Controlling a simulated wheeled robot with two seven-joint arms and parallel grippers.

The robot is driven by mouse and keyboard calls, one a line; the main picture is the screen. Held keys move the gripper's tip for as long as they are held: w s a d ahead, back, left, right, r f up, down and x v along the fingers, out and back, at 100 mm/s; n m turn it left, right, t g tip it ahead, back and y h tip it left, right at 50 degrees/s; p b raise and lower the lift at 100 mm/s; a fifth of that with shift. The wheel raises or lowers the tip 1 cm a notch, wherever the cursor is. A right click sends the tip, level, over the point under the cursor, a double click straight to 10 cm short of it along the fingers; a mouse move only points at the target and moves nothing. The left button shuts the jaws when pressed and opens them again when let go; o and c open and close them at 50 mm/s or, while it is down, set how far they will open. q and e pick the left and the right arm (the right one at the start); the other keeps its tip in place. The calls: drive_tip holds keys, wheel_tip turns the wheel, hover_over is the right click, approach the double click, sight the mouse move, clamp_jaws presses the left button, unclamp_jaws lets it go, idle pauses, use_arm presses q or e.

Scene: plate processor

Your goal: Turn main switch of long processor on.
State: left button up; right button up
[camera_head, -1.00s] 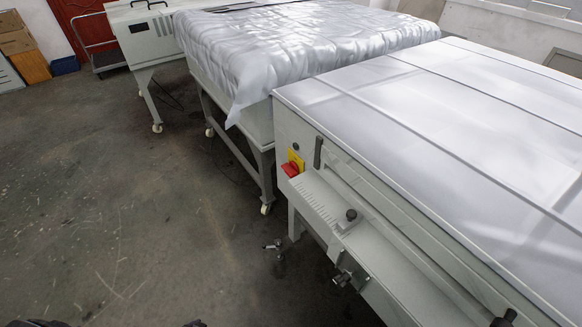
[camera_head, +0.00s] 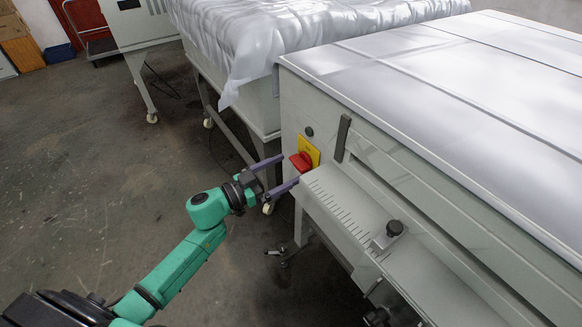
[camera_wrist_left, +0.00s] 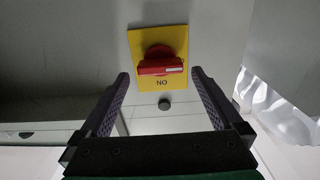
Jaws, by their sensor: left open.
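The main switch is a red knob (camera_head: 301,161) on a yellow plate (camera_head: 309,150), on the near end of the long processor (camera_head: 300,100). In the left wrist view the red knob (camera_wrist_left: 160,66) has its bar lying level on the yellow plate (camera_wrist_left: 176,40), with upside-down lettering that seems to read "ON". My left gripper (camera_head: 290,170) is open, its two purple fingers pointing at the switch. In the left wrist view my left gripper (camera_wrist_left: 159,76) has a finger on each side below the knob, apart from it. My right gripper is not in view.
A slotted ledge (camera_head: 350,215) with a black knob (camera_head: 394,228) juts out right of the switch. A round dark button (camera_head: 309,131) sits above the plate. A table under plastic sheeting (camera_head: 260,50) stands behind.

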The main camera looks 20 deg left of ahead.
sight(301, 163)
use_arm(q)
drive_tip(key=shift+x, duration=1.15)
drive_tip(key=c, duration=1.2)
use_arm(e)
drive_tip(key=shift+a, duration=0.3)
